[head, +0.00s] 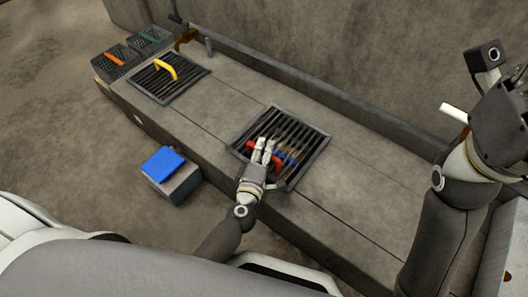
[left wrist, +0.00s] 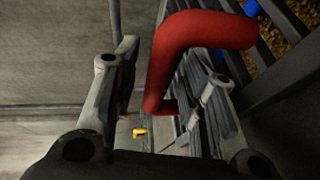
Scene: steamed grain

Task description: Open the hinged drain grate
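The dark barred grate (head: 318,138) with a red handle (head: 250,146) lies in the middle of the long grey counter and looks flat in its frame. Blue parts and brown grainy stuff show at its bars, also in the left wrist view. My left gripper (head: 263,150) is over the near part of this grate, at the red handle. In the left wrist view the red handle (left wrist: 200,38) rises large between and above the two spread fingers of my left gripper (left wrist: 162,85). Whether they touch it I cannot tell. My right gripper (head: 455,112) is raised at the right; its fingers are mostly hidden.
A second grate (head: 150,88) with a yellow handle (head: 165,66) lies at the counter's left. Two dark baskets (head: 114,62) with an orange and a green item stand beyond it. A box with a blue top (head: 163,161) stands on the floor in front. The counter between the grates is clear.

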